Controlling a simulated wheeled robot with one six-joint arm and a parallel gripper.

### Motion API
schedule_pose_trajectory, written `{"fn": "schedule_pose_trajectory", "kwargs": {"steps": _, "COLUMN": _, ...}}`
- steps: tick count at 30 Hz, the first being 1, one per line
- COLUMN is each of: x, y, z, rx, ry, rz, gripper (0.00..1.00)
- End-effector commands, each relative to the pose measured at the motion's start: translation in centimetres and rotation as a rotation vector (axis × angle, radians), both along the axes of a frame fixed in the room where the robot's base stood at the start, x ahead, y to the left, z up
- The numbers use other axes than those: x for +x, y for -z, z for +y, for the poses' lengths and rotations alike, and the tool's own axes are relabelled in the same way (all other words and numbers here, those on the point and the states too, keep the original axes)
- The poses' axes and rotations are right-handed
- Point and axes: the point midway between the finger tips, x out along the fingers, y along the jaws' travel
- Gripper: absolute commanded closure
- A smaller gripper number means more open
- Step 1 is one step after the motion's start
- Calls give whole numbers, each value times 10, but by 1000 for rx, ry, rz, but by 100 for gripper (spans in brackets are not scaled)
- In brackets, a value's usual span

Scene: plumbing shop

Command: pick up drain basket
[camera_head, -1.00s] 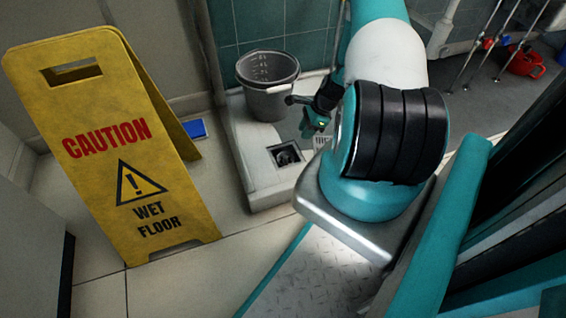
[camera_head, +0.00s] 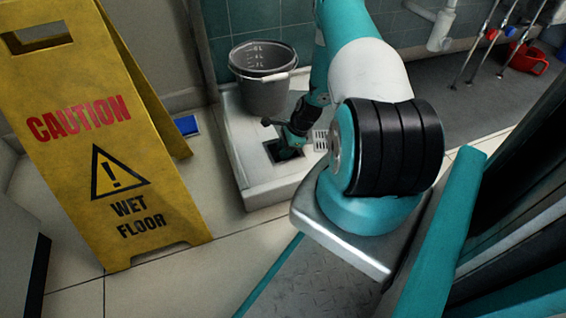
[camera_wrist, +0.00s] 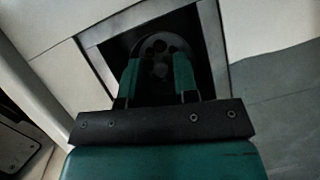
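The drain basket (camera_wrist: 160,45) is a dark round piece with several holes, sitting inside the square drain opening in the wrist view. The opening has a pale metal frame (camera_wrist: 95,58). My gripper (camera_wrist: 157,66) is open, its two green fingers apart over the near part of the basket. I cannot tell whether the fingers touch it. In the head view my gripper (camera_head: 289,152) points down into the drain opening (camera_head: 270,151) and hides the basket.
A grey bucket (camera_head: 264,85) stands just behind the drain on the raised basin (camera_head: 225,130). A pale slotted grate (camera_head: 321,140) lies right of the drain. A yellow wet floor sign (camera_head: 75,215) stands at left, with a blue object (camera_head: 187,125) behind it.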

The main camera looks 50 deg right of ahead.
Motion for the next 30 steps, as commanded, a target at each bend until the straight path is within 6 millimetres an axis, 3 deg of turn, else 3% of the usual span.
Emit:
{"fn": "schedule_pose_trajectory", "kwargs": {"steps": 8, "x": 2, "y": 3, "z": 1, "rx": -1, "ry": 1, "rz": -1, "gripper": 74}}
{"fn": "schedule_pose_trajectory", "kwargs": {"steps": 11, "x": 2, "y": 3, "z": 1, "rx": -1, "ry": 1, "rz": -1, "gripper": 97}}
{"fn": "schedule_pose_trajectory", "kwargs": {"steps": 12, "x": 2, "y": 3, "z": 1, "rx": -1, "ry": 1, "rz": -1, "gripper": 100}}
{"fn": "schedule_pose_trajectory", "kwargs": {"steps": 23, "x": 2, "y": -1, "z": 1, "rx": -1, "ry": 1, "rz": -1, "gripper": 100}}
{"fn": "schedule_pose_trajectory", "kwargs": {"steps": 30, "x": 2, "y": -33, "z": 1, "rx": -2, "ry": 0, "rz": -2, "gripper": 100}}
